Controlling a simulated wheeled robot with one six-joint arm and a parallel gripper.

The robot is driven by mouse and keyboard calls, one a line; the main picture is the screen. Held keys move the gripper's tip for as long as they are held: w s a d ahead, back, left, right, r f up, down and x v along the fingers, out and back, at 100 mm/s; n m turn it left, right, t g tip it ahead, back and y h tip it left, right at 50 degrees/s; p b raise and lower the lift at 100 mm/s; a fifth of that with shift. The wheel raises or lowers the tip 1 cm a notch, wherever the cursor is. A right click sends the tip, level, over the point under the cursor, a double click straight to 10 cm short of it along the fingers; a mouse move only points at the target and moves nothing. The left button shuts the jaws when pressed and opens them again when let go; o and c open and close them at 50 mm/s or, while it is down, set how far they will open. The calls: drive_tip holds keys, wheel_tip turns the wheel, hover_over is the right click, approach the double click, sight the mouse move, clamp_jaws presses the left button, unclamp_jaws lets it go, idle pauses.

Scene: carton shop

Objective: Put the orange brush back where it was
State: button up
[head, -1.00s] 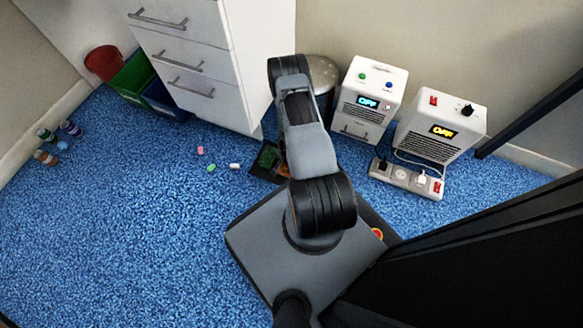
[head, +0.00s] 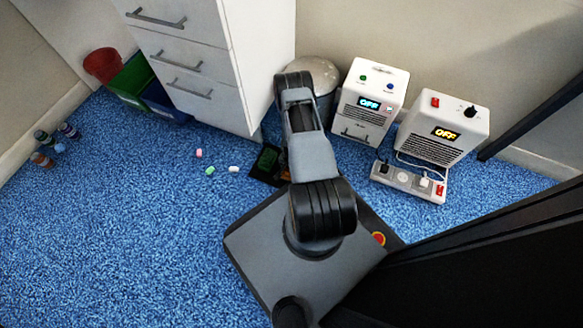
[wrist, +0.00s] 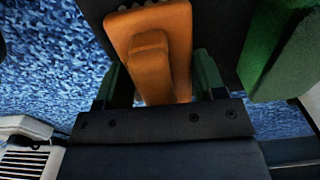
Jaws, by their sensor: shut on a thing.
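The orange brush (wrist: 150,35) fills the upper middle of the wrist view. My gripper (wrist: 158,85) is shut on it, with one green-grey finger on each side. In the head view my arm hides the gripper and most or all of the brush. A dark object with a green patch (head: 266,162) lies on the floor beside my arm, partly hidden by it. In the wrist view a dark surface (wrist: 222,40) lies beyond the brush and a green piece (wrist: 284,50) is at the right. I cannot tell where the brush was before.
Three small pieces (head: 210,170) lie on the blue carpet left of the arm. A white drawer unit (head: 190,62), a round bin (head: 318,78), two white machines marked OFF (head: 365,100) (head: 440,130) and a power strip (head: 407,181) stand around. Carpet at left is largely clear.

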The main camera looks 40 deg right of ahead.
drive_tip(key=shift+f, duration=0.15)
drive_tip(key=o, duration=1)
drive_tip(key=shift+c, duration=0.2)
